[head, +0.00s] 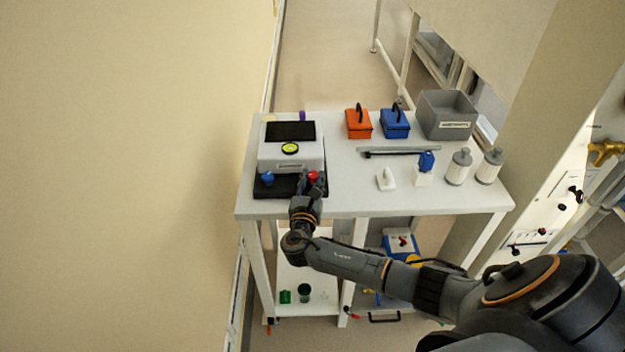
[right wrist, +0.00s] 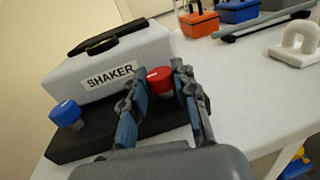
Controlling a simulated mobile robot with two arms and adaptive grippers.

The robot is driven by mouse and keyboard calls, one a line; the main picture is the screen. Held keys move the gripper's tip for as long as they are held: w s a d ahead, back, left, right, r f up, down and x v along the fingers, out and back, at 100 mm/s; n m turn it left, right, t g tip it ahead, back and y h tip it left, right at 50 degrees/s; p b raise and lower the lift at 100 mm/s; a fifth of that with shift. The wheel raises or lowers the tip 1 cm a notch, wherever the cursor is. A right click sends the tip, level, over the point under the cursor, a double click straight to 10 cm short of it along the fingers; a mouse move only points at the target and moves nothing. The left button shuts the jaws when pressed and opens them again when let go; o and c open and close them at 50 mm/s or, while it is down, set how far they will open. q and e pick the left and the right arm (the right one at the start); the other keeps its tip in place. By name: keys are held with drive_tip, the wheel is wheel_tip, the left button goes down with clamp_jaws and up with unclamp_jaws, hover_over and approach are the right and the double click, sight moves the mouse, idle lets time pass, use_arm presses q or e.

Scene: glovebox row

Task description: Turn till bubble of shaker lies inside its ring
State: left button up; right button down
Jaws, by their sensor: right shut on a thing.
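The white shaker (head: 300,155) stands on a black base (head: 273,188) at the left end of the table; its label (right wrist: 110,77) reads SHAKER in the right wrist view. A round yellow-green bubble level (head: 290,148) sits on its top; the bubble is too small to place against its ring. A blue knob (right wrist: 66,114) is at the base's front left and a red knob (right wrist: 160,78) at its front right. My right gripper (head: 311,178) is shut on the red knob, with one finger on each side of it. My left gripper is not in view.
An orange box (head: 358,122), a blue box (head: 395,123) and a grey bin (head: 446,115) stand along the back. A white hook-shaped piece (head: 386,179) and two white bottles (head: 459,167) are to the right. Bare tabletop (head: 345,195) lies right of the shaker.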

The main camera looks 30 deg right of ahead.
drive_tip(key=shift+a+h, duration=0.1)
drive_tip(key=shift+h, duration=0.2)
drive_tip(key=m+g+h+b, duration=0.1)
drive_tip(key=m+g+h, duration=0.1)
drive_tip(key=g, duration=0.1)
drive_tip(key=shift+w+a+f+m+b, duration=0.15)
drive_tip(key=shift+w+m+b, duration=0.05)
drive_tip(key=shift+m+b, duration=0.2)
drive_tip(key=shift+w+m+g+h+b, duration=0.1)
drive_tip(key=shift+m+g+h+b, duration=0.65)
drive_tip(key=shift+g, duration=0.45)
drive_tip(key=shift+w+m+g+h+b, duration=0.1)
drive_tip(key=shift+m+g+h+b, duration=0.5)
drive_tip(key=shift+m+g, duration=0.45)
drive_tip(key=c, duration=1)
unclamp_jaws()
drive_tip(key=shift+a, duration=0.15)
drive_tip(key=v, duration=1.2)
drive_tip(key=shift+w+r, duration=0.1)
drive_tip(key=shift+r, duration=0.2)
